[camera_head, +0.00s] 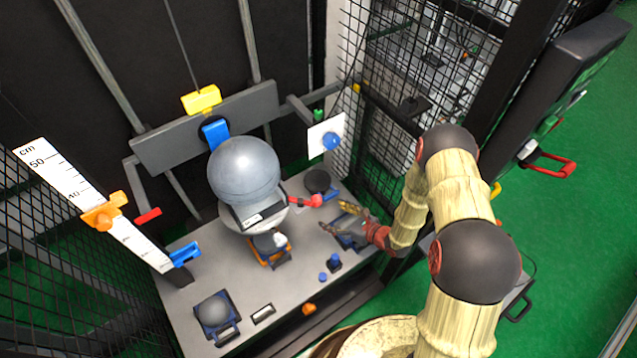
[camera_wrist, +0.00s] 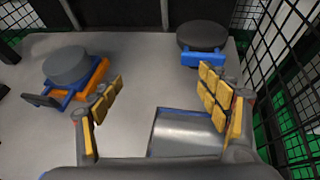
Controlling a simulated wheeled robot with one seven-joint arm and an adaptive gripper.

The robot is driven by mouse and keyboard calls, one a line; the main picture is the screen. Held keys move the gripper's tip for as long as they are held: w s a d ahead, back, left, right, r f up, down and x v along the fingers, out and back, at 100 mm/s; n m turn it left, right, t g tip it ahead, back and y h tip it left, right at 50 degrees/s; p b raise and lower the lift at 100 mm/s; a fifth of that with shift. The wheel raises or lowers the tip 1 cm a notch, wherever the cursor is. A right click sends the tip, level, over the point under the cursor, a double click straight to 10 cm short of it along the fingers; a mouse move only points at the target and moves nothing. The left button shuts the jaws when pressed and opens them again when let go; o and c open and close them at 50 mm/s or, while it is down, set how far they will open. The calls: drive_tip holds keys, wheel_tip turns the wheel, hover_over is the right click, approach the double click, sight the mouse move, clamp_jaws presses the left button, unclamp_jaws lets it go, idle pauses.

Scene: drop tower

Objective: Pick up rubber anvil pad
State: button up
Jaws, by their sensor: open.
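My gripper (camera_head: 357,222) is open and empty, reaching over the right part of the grey table. In the wrist view its yellow-padded fingers (camera_wrist: 160,95) stand wide apart. A metallic grey block with a blue edge (camera_wrist: 187,132) lies low between and beyond the fingers, partly hidden by the gripper body. A black, rubber-looking disc (camera_head: 318,180) sits on a blue holder behind my gripper; it also shows in the wrist view (camera_wrist: 202,35). A grey disc (camera_wrist: 68,65) rests on an orange and blue holder at left. I cannot tell for certain which piece is the anvil pad.
A dark rounded piece on a blue tray (camera_head: 216,312) sits front left. Small blue parts (camera_head: 333,262) lie near the front edge. A ruler (camera_head: 95,205) stands left. Black mesh (camera_head: 385,160) bounds the right side close to my arm.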

sight(333, 196)
drive_tip(key=w, duration=0.2)
drive_tip(key=w+d+m+t+h, duration=0.1)
drive_tip(key=w, duration=0.1)
drive_tip(key=w+d+m+t+h+b, duration=0.1)
drive_tip(key=w, duration=0.2)
drive_tip(key=shift+w+d+f, duration=0.1)
drive_tip(key=shift+d+f, duration=0.05)
drive_tip(key=shift+d, duration=0.05)
drive_tip(key=x, duration=0.1)
drive_tip(key=b+x, duration=0.2)
drive_tip(key=x, duration=0.1)
drive_tip(key=shift+s+a+f, duration=0.2)
drive_tip(key=shift+a, duration=0.1)
drive_tip(key=shift+w+a, duration=0.15)
drive_tip(key=shift+w, duration=0.15)
drive_tip(key=c, duration=0.3)
drive_tip(key=c, duration=1.3)
